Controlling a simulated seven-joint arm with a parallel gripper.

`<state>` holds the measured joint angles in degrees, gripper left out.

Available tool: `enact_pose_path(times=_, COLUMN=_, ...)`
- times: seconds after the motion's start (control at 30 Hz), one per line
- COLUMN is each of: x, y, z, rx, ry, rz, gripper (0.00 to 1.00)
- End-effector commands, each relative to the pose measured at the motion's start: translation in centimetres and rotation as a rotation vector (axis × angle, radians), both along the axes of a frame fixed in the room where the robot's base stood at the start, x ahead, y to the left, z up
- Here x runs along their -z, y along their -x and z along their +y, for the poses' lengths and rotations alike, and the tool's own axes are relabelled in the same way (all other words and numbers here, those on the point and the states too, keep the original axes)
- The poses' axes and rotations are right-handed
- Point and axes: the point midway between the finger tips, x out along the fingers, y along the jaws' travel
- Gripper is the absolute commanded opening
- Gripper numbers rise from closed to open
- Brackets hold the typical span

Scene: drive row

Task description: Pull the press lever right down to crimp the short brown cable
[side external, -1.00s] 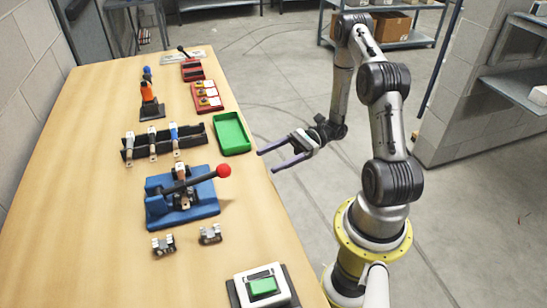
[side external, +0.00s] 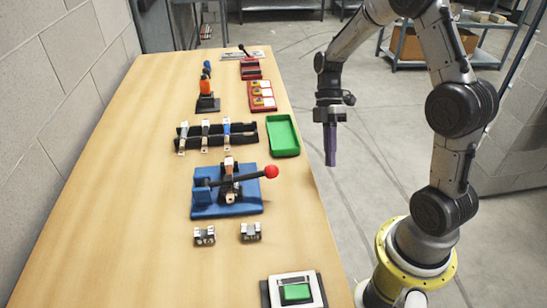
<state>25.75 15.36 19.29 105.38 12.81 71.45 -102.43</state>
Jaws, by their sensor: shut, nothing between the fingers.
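The blue press (side external: 205,208) stands on the wooden table. Its dark lever (side external: 250,176) reaches to the right and ends in a red knob (side external: 271,171), lying nearly level in the picture. A piece with tan ends (side external: 229,163) lies across the middle of the press under the lever; I cannot tell for sure that it is the short brown cable. My gripper (side external: 331,162) points down with its purple fingers shut and empty. It appears to the right of the table edge and the knob, apart from both.
A black rack (side external: 245,140) holds several cable pieces behind the press, beside a green tray (side external: 284,137). Two metal dies (side external: 204,236) sit in front. A green button box (side external: 296,292) stands at the near edge. The table's left side is clear.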

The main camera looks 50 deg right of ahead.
Motion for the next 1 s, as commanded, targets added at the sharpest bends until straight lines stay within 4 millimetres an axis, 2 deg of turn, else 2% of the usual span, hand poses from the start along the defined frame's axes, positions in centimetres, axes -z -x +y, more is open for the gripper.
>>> enact_pose_path(times=0.03, x=-1.9, y=-1.4, z=0.6, rx=-0.182, ry=0.053, rz=-0.104, gripper=0.00)
enact_pose_path(times=0.2, x=-8.4, y=-5.2, z=3.5, rx=-0.701, ry=0.209, rz=-0.381, gripper=0.00)
enact_pose_path(times=0.3, x=-12.4, y=-6.3, z=6.3, rx=-0.898, ry=0.283, rz=-0.510, gripper=0.00)
enact_pose_path(times=0.4, x=-15.5, y=-6.4, z=9.4, rx=-1.008, ry=0.321, rz=-0.612, gripper=0.00)
enact_pose_path(times=0.5, x=-17.2, y=-5.9, z=11.9, rx=-1.073, ry=0.317, rz=-0.676, gripper=0.00)
enact_pose_path(times=0.63, x=-17.7, y=-5.4, z=13.5, rx=-1.117, ry=0.308, rz=-0.704, gripper=0.00)
enact_pose_path(times=0.77, x=-17.0, y=-5.5, z=13.7, rx=-1.123, ry=0.303, rz=-0.703, gripper=0.00)
enact_pose_path(times=1.0, x=-13.2, y=-6.0, z=13.5, rx=-1.121, ry=0.301, rz=-0.698, gripper=0.00)
